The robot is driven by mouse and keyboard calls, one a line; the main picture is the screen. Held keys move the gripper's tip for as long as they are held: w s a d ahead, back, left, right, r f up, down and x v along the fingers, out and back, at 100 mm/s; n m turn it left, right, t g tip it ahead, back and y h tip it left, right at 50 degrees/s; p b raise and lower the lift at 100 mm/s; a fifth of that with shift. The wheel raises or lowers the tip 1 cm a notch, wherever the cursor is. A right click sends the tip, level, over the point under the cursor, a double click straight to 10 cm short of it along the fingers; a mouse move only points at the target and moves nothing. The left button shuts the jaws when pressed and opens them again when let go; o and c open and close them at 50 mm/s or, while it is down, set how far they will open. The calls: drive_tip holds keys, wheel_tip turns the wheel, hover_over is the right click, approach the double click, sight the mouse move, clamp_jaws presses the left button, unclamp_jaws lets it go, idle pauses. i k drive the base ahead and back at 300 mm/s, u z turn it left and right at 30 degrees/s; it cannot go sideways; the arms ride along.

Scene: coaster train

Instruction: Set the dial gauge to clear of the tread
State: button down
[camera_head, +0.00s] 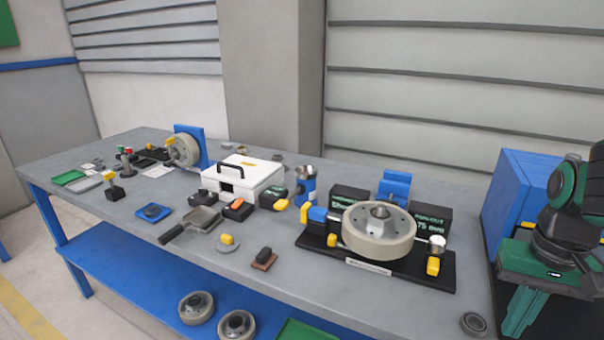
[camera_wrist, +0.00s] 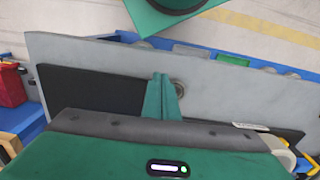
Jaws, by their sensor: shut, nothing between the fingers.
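The dial gauge (camera_head: 437,243), a small pale round dial, stands at the right end of a black fixture plate (camera_head: 420,276), close beside a cream wheel (camera_head: 372,245) lying flat. I cannot tell whether its tip touches the tread. A yellow block (camera_head: 433,266) sits just in front of the gauge. My green gripper (camera_head: 514,328) is to the right of the fixture, apart from it, pointing down near the bench's right end. In the wrist view its fingers (camera_wrist: 160,80) are together and empty. Part of the wheel (camera_wrist: 281,152) shows at lower right there; the gauge is not clearly visible.
A grey ring (camera_head: 473,323) lies on the bench near my gripper. A blue cabinet (camera_head: 515,190) stands behind my arm. Dark display boxes (camera_head: 431,219) stand behind the wheel. A white case (camera_head: 240,178) and several small tools occupy the bench's left part.

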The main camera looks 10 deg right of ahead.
sight(434, 254)
drive_tip(key=u, duration=0.4)
drive_tip(key=k, duration=1.6)
drive_tip(key=z, duration=0.6)
drive_tip(key=i, duration=1)
drive_tip(key=u, duration=0.05)
